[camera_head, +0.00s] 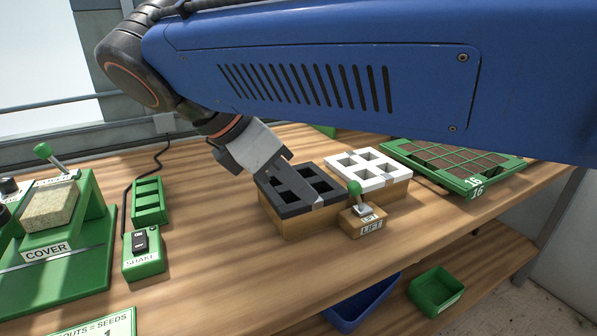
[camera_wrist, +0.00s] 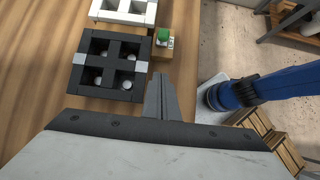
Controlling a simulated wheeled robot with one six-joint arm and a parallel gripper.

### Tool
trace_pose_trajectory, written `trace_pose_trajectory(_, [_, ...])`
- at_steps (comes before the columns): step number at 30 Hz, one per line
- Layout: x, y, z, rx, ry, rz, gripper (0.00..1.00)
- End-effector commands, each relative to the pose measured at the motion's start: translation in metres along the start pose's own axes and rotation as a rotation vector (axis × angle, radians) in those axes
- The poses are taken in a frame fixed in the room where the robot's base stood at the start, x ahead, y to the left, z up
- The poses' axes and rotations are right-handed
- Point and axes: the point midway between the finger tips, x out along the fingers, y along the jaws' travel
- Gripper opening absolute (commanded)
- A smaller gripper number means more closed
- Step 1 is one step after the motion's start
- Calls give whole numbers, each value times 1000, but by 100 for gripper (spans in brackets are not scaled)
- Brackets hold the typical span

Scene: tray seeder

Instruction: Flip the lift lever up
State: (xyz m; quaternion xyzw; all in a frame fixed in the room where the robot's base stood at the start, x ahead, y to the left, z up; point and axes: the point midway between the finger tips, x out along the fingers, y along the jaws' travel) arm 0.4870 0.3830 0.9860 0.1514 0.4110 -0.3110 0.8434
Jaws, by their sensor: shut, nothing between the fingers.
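The lift lever (camera_head: 355,188) has a green knob on a short metal stem. It stands on a small wooden block labelled LIFT (camera_head: 370,222), in front of the black and white trays. In the head view its stem leans a little left of vertical. The wrist view shows the green knob (camera_wrist: 162,36) from above, beyond my fingertips. My gripper (camera_wrist: 163,80) is shut and empty, with its fingers pressed together and apart from the knob. In the head view my gripper (camera_head: 287,172) is over the black tray's area, left of the lever.
The black four-cell tray (camera_head: 290,209) sits on a wooden base beside the lever; pale round things show in its cells in the wrist view. Behind are a white tray (camera_head: 378,186) and a green 16-cell tray (camera_head: 500,172). The SHAKE switch box (camera_head: 144,264) and COVER station (camera_head: 98,262) stand left.

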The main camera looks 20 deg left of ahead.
Motion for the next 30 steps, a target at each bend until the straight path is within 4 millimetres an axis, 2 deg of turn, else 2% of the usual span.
trace_pose_trajectory(8, [50, -1, 1, 1, -1, -3, 0])
trace_pose_trajectory(12, [52, 0, 22, 4, 0, 0, 0])
trace_pose_trajectory(16, [54, 0, 33, 2, 0, -1, 0])
trace_pose_trajectory(30, [55, 0, 39, 0, 0, 0, 0])
